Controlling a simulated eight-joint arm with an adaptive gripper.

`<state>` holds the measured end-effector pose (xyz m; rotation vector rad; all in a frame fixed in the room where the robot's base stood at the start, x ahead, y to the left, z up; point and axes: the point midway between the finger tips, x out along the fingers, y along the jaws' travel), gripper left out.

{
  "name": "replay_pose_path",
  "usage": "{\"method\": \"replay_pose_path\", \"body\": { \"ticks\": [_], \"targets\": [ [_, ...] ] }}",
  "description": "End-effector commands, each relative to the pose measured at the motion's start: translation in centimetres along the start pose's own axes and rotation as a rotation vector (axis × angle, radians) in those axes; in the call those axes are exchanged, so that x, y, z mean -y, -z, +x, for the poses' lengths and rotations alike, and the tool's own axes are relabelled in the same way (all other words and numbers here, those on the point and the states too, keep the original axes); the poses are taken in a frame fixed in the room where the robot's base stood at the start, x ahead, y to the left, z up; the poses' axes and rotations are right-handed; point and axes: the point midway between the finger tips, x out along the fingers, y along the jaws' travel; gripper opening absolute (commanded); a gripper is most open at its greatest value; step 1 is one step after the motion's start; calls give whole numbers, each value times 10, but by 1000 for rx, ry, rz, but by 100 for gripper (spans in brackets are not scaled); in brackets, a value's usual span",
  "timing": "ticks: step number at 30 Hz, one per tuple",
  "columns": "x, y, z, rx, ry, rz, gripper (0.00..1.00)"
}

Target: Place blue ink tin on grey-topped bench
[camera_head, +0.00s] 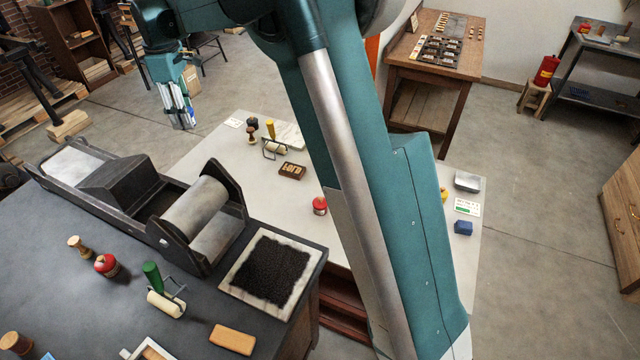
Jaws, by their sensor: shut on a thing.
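My gripper (180,112) hangs at the upper left, fingers down, in front of the floor beyond the benches. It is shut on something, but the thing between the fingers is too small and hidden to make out. A bench with a dark grey top (208,336) fills the lower left. My gripper is apart from it.
The grey top carries a roller press (195,206), a black inked slab (270,272), a red tin (106,264) and a green-handled roller (153,279).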

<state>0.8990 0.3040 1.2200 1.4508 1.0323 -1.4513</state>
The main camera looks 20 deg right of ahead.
Motion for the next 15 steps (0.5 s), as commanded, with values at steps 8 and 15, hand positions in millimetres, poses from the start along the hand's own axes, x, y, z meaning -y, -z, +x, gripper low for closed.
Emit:
{"method": "replay_pose_path", "body": {
  "ticks": [8, 15],
  "targets": [
    [-52, -79, 0, 0, 0, 85, 17],
    [-88, -148, 0, 0, 0, 156, 17]
  ]
}}
